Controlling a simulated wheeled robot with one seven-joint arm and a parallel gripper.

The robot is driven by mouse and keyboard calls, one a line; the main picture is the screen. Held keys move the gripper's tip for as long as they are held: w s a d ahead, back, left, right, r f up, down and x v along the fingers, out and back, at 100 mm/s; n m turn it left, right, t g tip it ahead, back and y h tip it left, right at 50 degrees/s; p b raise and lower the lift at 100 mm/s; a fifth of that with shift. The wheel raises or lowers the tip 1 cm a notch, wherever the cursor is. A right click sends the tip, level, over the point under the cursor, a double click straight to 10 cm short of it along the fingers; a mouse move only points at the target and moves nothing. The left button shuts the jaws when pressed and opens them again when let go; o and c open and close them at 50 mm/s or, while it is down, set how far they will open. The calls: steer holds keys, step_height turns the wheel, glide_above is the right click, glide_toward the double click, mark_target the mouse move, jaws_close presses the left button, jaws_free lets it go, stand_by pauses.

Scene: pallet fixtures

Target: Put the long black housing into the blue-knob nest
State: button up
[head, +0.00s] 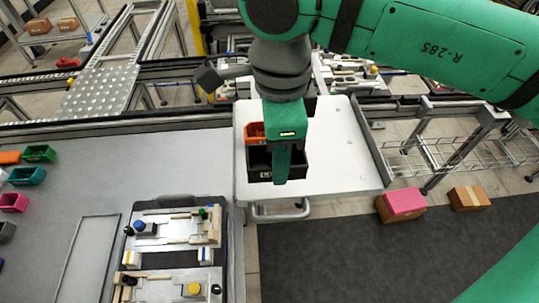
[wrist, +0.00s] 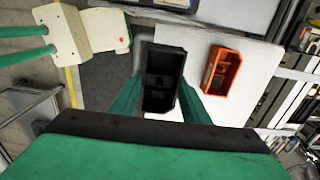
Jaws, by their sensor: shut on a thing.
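The long black housing (head: 259,164) is an open-topped box at the white table, partly hidden behind my gripper (head: 283,172) in the head view. In the wrist view the black housing (wrist: 163,75) sits between the two green fingers of my gripper (wrist: 160,103), which is shut on it. I cannot tell whether it touches the table. The blue-knob nest (head: 178,228) is on the grey bench at lower left, with a blue knob at its left end and a green knob at its right. It appears empty of any housing.
An orange housing (head: 253,131) lies on the white table (head: 345,165) close to the black one. A yellow-knob fixture (head: 165,287) lies just in front of the blue-knob nest. Several coloured bins line the bench's left edge. A pink-topped carton (head: 401,203) stands on the floor.

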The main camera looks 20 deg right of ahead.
steer(key=s+r, duration=0.5)
steer(key=s, duration=0.5)
steer(key=shift+d+r, duration=0.15)
steer(key=shift+d, duration=0.2)
